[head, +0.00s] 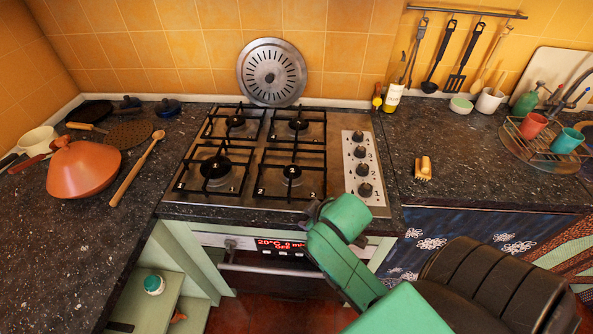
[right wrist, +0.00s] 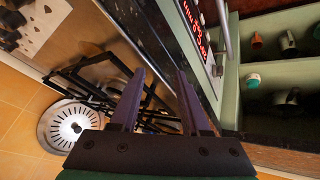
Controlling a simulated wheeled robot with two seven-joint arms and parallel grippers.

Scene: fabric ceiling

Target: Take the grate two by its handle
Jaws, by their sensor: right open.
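The stove top (head: 255,195) carries black wire grates over its burners: a front right grate (head: 268,168), a front left grate (head: 190,165), and two at the back. Small white numbers sit by the burners; a 2 seems to be by the front right grate, but I cannot be sure. My right gripper (right wrist: 160,75) is open, its two purple fingers apart with nothing visibly held. Black grate bars (right wrist: 85,75) show beside and behind the fingers. In the head view my right arm reaches the stove's front right edge, and its fingers are not clear. My left gripper is not in view.
A round slotted metal disc (head: 271,72) leans on the wall behind the stove. The oven handle (head: 270,269) lies below the front edge. An orange pot (head: 82,170) and wooden spoon (head: 137,168) are on the left counter. A brush (head: 424,168) lies on the right counter.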

